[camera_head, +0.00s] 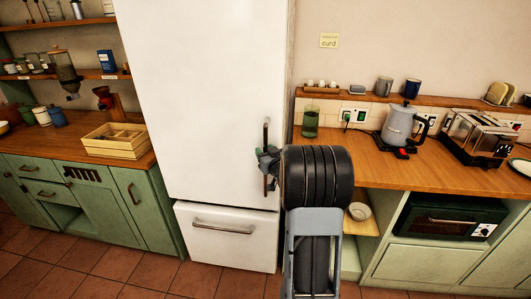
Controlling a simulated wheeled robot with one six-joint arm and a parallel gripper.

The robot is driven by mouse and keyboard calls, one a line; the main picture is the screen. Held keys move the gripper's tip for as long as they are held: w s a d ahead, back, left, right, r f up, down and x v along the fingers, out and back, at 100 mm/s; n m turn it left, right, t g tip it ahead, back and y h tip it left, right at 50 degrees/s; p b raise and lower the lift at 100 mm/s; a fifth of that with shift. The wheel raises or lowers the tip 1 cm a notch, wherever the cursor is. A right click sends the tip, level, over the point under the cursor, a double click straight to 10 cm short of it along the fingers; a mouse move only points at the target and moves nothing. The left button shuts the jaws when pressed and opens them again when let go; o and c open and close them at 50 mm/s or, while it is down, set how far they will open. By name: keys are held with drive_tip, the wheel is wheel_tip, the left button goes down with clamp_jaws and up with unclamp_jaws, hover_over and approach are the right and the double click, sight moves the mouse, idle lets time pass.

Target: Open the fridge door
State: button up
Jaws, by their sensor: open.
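The white fridge (205,90) stands in the middle of the view, with its tall upper door shut. A vertical bar handle (266,135) is on the right side of that door. A lower drawer (225,238) with a horizontal handle is below it, also shut. My gripper (266,160) is at the door handle, on its right side, at about its middle height. The jaws are open; my arm's dark wrist hides part of them, and I cannot tell whether they touch the handle or lie around it.
A wooden counter (370,170) on the right holds a kettle (401,122), a toaster (478,138) and a green glass (310,122). A left counter holds a wooden crate (115,142) next to the fridge. The tiled floor (130,272) before the fridge looks clear.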

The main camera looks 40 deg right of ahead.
clamp_jaws()
idle(0.4)
